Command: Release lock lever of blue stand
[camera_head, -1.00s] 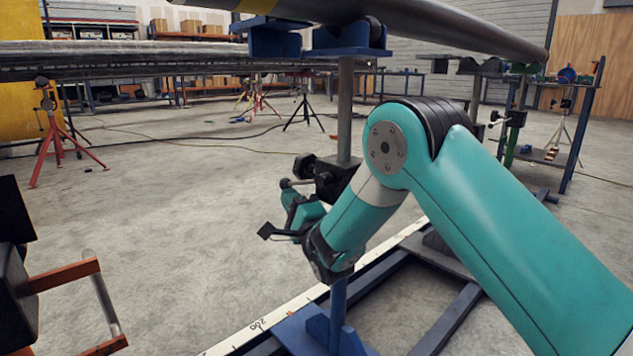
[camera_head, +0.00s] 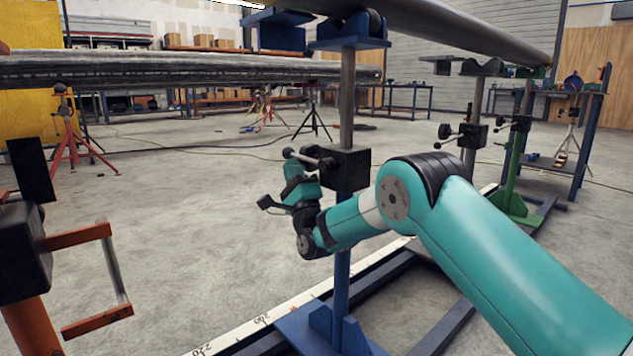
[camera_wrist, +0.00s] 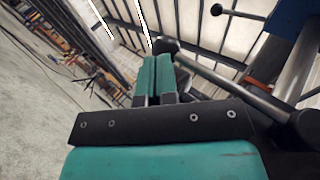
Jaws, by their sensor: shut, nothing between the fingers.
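The blue stand (camera_head: 342,285) rises from a blue base and carries a black clamp block (camera_head: 351,172) on its post. The lock lever (camera_head: 307,159), a thin rod with a dark knob, reaches left from the block and tilts up toward its knob. In the wrist view the lever (camera_wrist: 225,84) runs from lower right up to its black knob, just beyond my fingertips. My gripper (camera_head: 291,170) is shut and empty, with its fingers pointing up under the knob end. The wrist view shows the teal fingers together (camera_wrist: 161,65). I cannot tell whether they touch the knob.
A long grey pipe (camera_head: 450,30) rests on the stand's blue roller head (camera_head: 347,35). A green stand (camera_head: 512,180) is behind at right. An orange frame (camera_head: 110,270) stands at near left. The floor between is open.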

